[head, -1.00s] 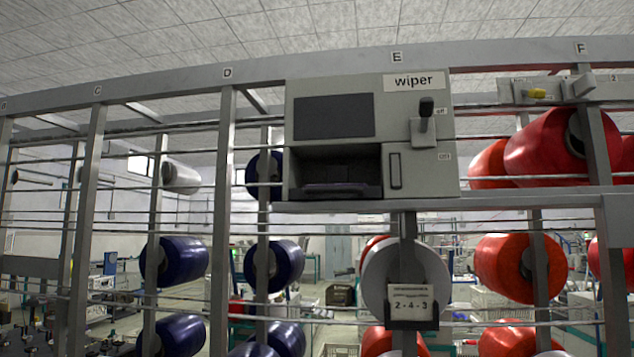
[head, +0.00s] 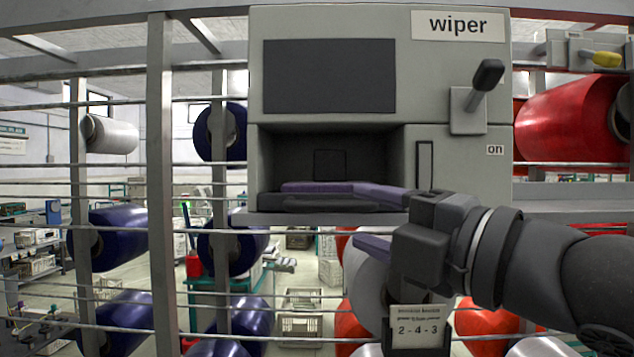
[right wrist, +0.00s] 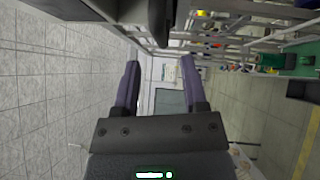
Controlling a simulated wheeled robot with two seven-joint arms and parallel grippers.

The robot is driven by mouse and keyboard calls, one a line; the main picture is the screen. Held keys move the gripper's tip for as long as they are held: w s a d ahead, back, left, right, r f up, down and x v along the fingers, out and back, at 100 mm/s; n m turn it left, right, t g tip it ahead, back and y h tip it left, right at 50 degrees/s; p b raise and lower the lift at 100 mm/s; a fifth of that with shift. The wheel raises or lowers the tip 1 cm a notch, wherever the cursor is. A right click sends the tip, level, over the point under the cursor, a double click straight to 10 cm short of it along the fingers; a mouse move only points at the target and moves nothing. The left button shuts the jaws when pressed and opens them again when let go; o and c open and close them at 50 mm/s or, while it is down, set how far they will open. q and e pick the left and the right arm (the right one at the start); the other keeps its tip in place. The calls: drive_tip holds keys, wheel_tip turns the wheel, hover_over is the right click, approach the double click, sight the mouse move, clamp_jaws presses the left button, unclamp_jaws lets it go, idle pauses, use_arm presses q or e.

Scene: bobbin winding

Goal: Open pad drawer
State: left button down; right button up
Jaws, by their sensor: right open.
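The grey wiper box (head: 382,60) is mounted on the frame, with an open recess in its lower left. A dark pad drawer (head: 330,205) lies low in this recess, with its front at the recess's lower edge. My right gripper (head: 320,214) reaches in from the right, open. One purple finger overlaps the drawer front and the other is lower, below the box. I see nothing between the fingers. Whether the upper finger touches the drawer I cannot tell. In the right wrist view the two purple fingers of my gripper (right wrist: 158,66) stand apart. My left gripper is not in view.
A black-knobbed lever (head: 483,80) sticks out of the box above my gripper. A card marked 2-4-3 (head: 417,333) is below my gripper. Red bobbins (head: 570,118) are on the right and blue bobbins (head: 112,230) on the left. Thin horizontal rails cross the frame.

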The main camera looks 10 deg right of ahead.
sight(332, 209)
drive_tip(key=p+x, duration=0.1)
drive_tip(key=x, duration=0.5)
drive_tip(key=shift+w+a+f, duration=0.1)
drive_tip(key=shift+w, duration=0.05)
drive_tip(key=shift+c, duration=0.2)
clamp_jaws()
idle(0.9)
